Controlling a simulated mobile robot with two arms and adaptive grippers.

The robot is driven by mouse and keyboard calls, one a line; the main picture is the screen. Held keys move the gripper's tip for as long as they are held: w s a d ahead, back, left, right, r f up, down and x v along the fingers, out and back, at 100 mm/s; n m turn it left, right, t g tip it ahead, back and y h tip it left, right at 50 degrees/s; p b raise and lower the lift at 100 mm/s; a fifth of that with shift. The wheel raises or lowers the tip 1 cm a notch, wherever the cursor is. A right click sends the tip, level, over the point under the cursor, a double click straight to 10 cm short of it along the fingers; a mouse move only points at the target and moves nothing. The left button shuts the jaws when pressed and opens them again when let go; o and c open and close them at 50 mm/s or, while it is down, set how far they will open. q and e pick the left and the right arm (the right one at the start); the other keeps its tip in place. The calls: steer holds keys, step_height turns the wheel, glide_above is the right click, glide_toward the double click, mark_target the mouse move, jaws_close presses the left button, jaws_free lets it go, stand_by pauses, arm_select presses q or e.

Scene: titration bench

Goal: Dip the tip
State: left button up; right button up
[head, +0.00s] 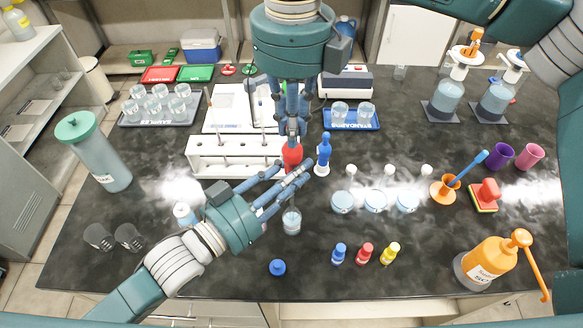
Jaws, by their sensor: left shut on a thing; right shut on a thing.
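My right gripper (292,133) comes down from the top centre. It is shut on a red thing (291,157), which shows just below its fingertips. Its lower end and any tip are hidden behind my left fingers. My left gripper (297,182) reaches in from the lower left and appears shut on a small clear glass vessel (291,223) with some liquid, just below its fingers. The exact grip is partly hidden. I cannot tell whether a tip is inside the vessel.
A white rack (205,169) stands behind my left gripper. An orange-topped bottle (487,262) is at front right.

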steer(key=shift+d+r, duration=0.1)
steer(key=shift+r, duration=0.25)
stand_by(0.7)
steer(key=o, duration=0.8)
steer(key=shift+c, duration=0.2)
steer(key=shift+r, duration=2.5)
step_height(320, 180, up, 12)
